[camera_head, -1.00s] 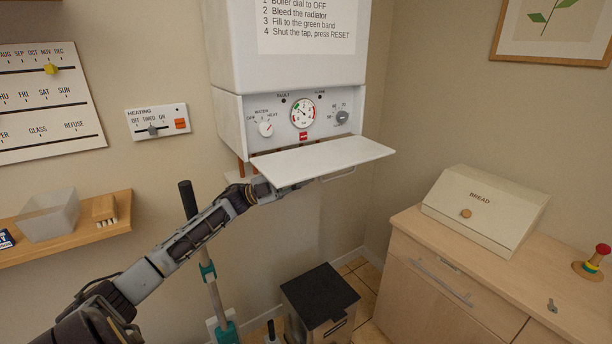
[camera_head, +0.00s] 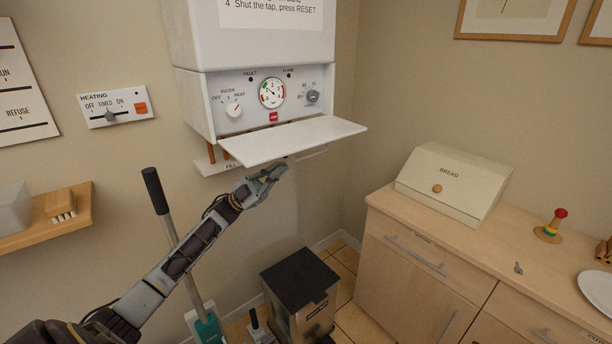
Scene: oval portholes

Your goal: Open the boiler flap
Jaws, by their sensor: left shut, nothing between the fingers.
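The boiler (camera_head: 255,45) hangs on the wall as a white box. Its flap (camera_head: 290,140) is folded down and sticks out nearly level at the bottom, leaving the panel with dials, gauge and red button in plain view. A thin handle (camera_head: 313,153) shows under the flap's right side. My left gripper (camera_head: 277,170) is shut and empty, just below the flap and apart from it as far as I can see. My right gripper is not in view.
A mop or broom handle (camera_head: 158,195) leans upright behind my left arm. A pedal bin (camera_head: 300,285) stands below. A wooden counter (camera_head: 390,207) with a bread box (camera_head: 453,180) is at the right. A shelf (camera_head: 80,210) is at the left.

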